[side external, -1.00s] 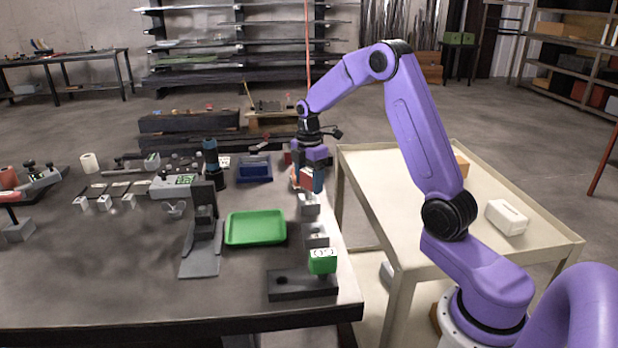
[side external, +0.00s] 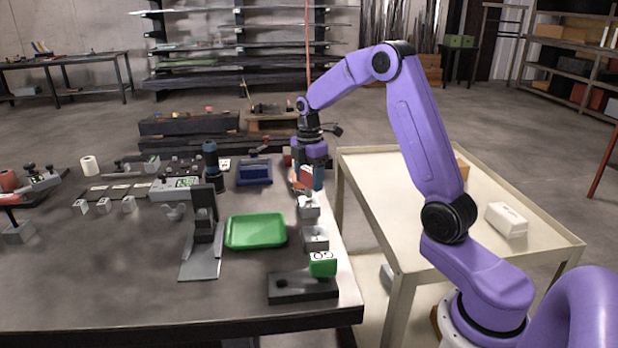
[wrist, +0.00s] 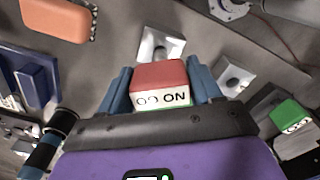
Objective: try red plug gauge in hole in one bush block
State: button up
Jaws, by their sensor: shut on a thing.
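My gripper (side external: 310,186) is shut on the red plug gauge (side external: 304,177) near the table's right edge. The wrist view shows the red gauge (wrist: 160,80) between the blue fingers, its white label reading NO GO upside down. A grey bush block (side external: 308,208) is just below the gauge in the side view. In the wrist view a bush block (wrist: 160,44) shows just beyond the gauge. A second bush block (side external: 315,239) stands nearer the front and shows its hole in the wrist view (wrist: 234,76). I cannot tell whether the gauge's pin is in a hole.
A green gauge (side external: 322,264) sits on a dark stand (side external: 290,290) at the front right. A green tray (side external: 256,231) and a grey upright fixture (side external: 204,225) lie left. A blue holder (side external: 254,172) stands behind. An orange-red block (wrist: 55,18) shows in the wrist view.

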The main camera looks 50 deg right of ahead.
jog(key=shift+f, duration=0.75)
dwell(0.3)
jog(key=shift+r, duration=0.75)
jog(key=shift+f, duration=0.85)
dwell(0.7)
jog(key=shift+r, duration=0.1)
jog(key=shift+r, duration=2)
